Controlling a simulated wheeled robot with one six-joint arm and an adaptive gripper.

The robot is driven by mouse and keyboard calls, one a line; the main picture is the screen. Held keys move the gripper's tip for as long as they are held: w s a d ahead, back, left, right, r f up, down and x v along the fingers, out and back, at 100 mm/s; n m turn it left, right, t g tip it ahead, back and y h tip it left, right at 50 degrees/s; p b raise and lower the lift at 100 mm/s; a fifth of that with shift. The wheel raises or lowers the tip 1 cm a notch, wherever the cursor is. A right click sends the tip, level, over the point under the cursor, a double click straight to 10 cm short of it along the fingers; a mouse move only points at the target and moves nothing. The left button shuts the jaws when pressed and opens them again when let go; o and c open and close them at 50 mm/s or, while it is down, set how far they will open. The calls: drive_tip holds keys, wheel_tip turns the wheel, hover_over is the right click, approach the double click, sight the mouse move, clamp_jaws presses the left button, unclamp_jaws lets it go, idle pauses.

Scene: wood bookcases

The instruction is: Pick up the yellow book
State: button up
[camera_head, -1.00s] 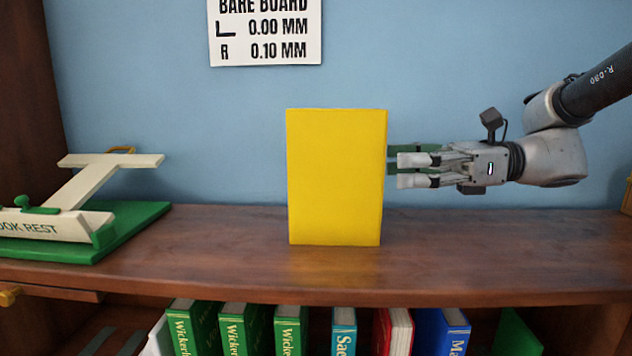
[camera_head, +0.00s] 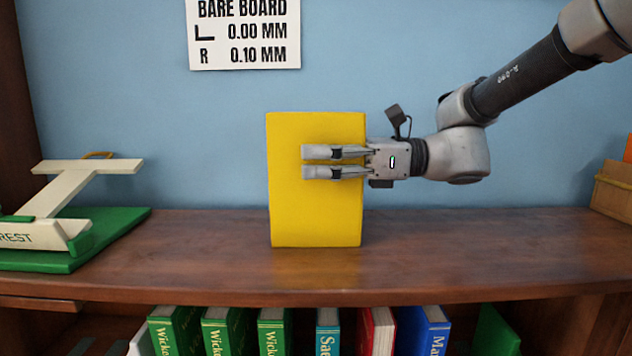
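The yellow book (camera_head: 315,220) stands upright on the wooden top (camera_head: 440,250), its broad face towards the camera. My gripper (camera_head: 306,163) reaches in from the right at about the upper third of the book. Two grey finger parts lie across the front of the yellow face. Anything of my gripper behind the book is hidden. I cannot tell whether the fingers touch or press on the book.
A cream book rest (camera_head: 75,195) on a green base (camera_head: 125,225) stands at the left. A wooden box (camera_head: 612,190) is at the far right. Several books (camera_head: 327,335) stand on the shelf below. The top is clear on both sides of the yellow book.

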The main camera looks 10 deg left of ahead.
clamp_jaws()
drive_tip(key=shift+r, duration=0.1)
